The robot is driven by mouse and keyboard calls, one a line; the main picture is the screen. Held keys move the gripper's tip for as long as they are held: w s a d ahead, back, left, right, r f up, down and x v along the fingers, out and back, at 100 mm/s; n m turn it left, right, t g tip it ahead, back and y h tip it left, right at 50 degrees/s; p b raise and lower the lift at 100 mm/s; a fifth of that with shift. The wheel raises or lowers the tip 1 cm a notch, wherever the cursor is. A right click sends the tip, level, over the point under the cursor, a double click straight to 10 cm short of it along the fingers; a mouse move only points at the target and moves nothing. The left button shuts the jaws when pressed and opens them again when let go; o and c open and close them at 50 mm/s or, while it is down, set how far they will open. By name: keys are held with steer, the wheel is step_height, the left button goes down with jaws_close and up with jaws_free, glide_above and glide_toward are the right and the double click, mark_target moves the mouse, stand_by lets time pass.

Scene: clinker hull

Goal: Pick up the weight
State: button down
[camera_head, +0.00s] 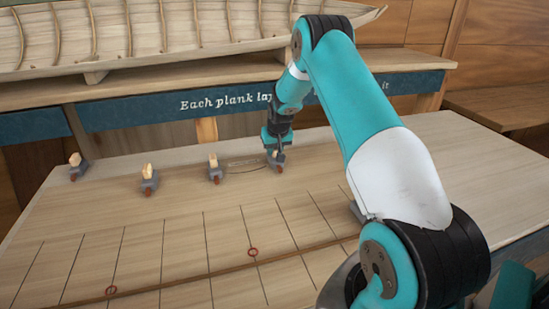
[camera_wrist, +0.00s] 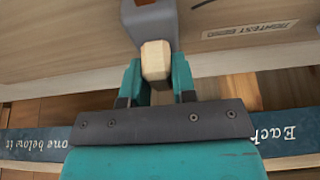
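Several grey weights with pale wooden knobs stand in a row along the far part of the bench (camera_head: 440,150). They are a far-left one (camera_head: 75,172), a second (camera_head: 150,186) and a third (camera_head: 214,176). A fourth weight (camera_head: 278,167) is at my gripper (camera_head: 275,150), which points down over it. In the wrist view, that grey weight (camera_wrist: 152,20) has its wooden knob (camera_wrist: 155,60) between the two teal fingers of my gripper (camera_wrist: 156,72). The fingers look very close to the knob on both sides. I cannot tell whether they press on it.
A planked boat hull (camera_head: 150,35) rests on a shelf behind the bench, above a blue lettered board (camera_head: 240,103). A small label (camera_wrist: 250,30) lies beside the weight.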

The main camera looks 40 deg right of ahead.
steer(key=shift+r, duration=0.15)
steer(key=shift+w+d+r, duration=0.1)
steer(key=shift+r, duration=0.5)
step_height(320, 180, up, 19)
steer(key=b, duration=0.4)
steer(key=shift+f, duration=0.15)
